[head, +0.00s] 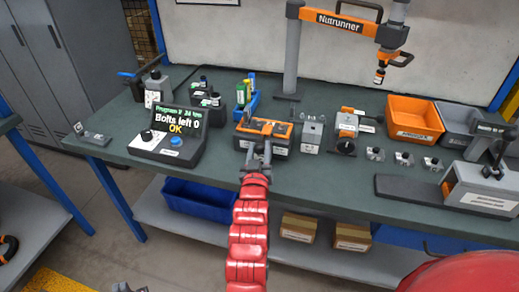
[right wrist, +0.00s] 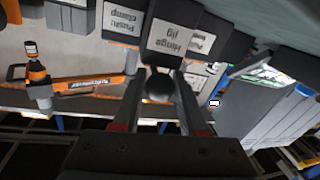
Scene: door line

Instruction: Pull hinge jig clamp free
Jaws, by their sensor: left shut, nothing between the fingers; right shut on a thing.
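The hinge jig (head: 280,150) is a dark block with an orange top at the bench's front edge. The right wrist view, upside down, shows its "Hinge jig" label (right wrist: 180,38) and a "Push clamp" label (right wrist: 122,18). My right gripper (head: 258,156) is at the jig's front. In the wrist view its fingers are shut on a dark round knob (right wrist: 159,86) just below the labels. How the knob joins the jig is hidden. My left gripper (head: 130,287) shows only as a small part at the bottom edge of the head view, shut and away from the bench.
A control box (head: 175,143) reading "Bolts left 0 OK" stands left of the jig. A grey block (head: 312,134) stands close on its right. A nutrunner (head: 345,25) hangs behind. An orange bin (head: 413,117) and a grey fixture (head: 480,188) lie further right.

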